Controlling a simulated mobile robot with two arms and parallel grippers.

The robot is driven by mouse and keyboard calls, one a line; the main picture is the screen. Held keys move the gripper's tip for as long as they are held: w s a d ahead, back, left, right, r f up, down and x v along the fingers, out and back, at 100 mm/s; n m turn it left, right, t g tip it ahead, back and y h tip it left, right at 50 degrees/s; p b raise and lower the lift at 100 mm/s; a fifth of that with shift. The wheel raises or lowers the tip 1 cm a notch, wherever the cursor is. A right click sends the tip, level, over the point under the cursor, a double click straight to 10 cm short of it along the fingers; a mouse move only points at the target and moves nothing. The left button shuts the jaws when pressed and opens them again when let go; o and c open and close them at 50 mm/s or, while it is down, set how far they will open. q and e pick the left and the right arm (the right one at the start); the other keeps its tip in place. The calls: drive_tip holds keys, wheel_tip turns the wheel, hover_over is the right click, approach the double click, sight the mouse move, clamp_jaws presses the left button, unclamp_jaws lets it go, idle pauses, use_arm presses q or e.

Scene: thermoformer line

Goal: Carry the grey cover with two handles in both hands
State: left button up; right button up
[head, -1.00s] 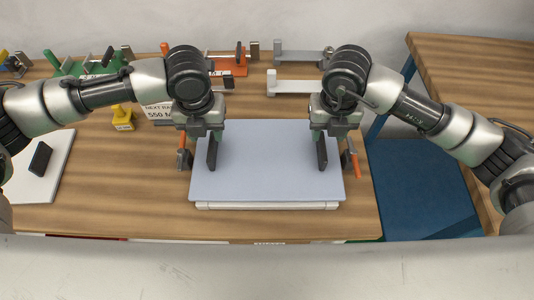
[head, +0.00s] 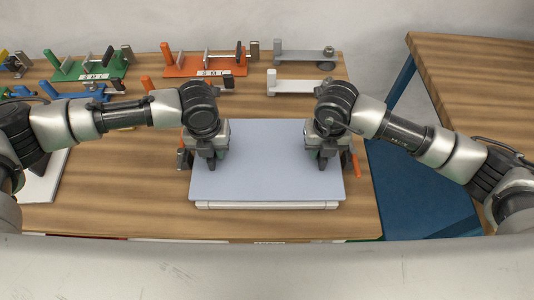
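The grey cover (head: 266,165) lies flat at the middle of the table's front part, on a thin white base (head: 267,205). My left gripper (head: 211,160) is low over the cover's left side, where one dark handle is hidden behind it. My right gripper (head: 322,160) is low over the right side, where the other handle is hidden. Both grippers point down, and their fingers are mostly hidden by the wrists. I cannot tell whether they are closed on the handles.
An orange clamp lever (head: 357,164) stands beside the cover's right edge. Green (head: 92,66), orange (head: 207,64) and light grey (head: 305,57) fixtures stand at the back. A white board (head: 45,180) lies at the left. A second wooden table (head: 480,80) stands at the right.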

use_arm(q)
clamp_jaws()
use_arm(e)
clamp_jaws()
use_arm(q)
drive_tip(key=shift+r, duration=0.1)
use_arm(e)
drive_tip(key=shift+r, duration=0.1)
idle(0.7)
